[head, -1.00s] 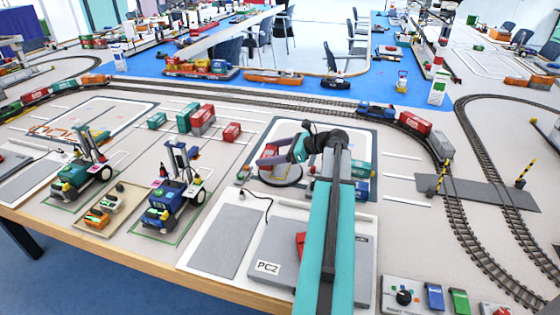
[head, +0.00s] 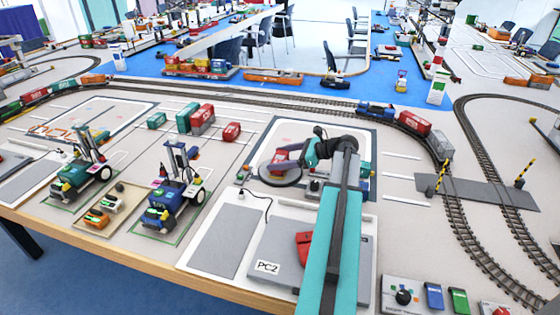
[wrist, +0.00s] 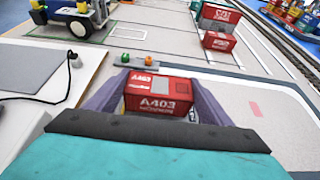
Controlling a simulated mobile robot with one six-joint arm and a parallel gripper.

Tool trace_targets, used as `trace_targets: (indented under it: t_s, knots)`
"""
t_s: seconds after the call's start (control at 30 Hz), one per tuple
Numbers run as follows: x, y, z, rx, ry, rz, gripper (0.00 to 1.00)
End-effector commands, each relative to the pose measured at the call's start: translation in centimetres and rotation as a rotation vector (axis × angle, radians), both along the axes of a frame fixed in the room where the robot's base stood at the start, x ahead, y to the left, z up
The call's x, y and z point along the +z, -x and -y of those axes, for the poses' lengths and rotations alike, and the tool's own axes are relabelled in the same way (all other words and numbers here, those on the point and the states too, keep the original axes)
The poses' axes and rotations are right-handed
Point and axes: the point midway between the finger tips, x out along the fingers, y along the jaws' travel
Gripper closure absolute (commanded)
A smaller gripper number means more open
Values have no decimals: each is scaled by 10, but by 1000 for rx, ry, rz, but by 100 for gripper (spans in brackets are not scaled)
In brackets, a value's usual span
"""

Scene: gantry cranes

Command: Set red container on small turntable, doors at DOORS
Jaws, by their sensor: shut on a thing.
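My gripper (head: 284,158) is shut on a red container (wrist: 158,95), one purple-grey finger on each side. In the wrist view the container shows white "A403" lettering on the side facing the camera and a label on top. In the head view it is over the small round turntable (head: 280,179), partly covered by my gripper. I cannot tell whether its underside touches the disc. The container hides most of the turntable in the wrist view. The DOORS mark and the container's doors cannot be made out.
A green knob (wrist: 125,58) and an orange knob stand just beyond the container. Other red containers (head: 231,132) stand farther left. A teal container (head: 361,169) is right of my wrist. A flat PC2 panel (head: 268,245) lies in front, and rails run behind.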

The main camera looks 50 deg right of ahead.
Motion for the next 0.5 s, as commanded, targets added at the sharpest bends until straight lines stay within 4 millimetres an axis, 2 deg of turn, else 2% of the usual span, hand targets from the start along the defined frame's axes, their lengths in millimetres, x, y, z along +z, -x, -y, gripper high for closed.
trace_targets:
  t_s: [0.13,0.5]
  knots:
    - [-10,0,0,0,0,1,51]
    - [-11,0,-1,0,0,1,51]
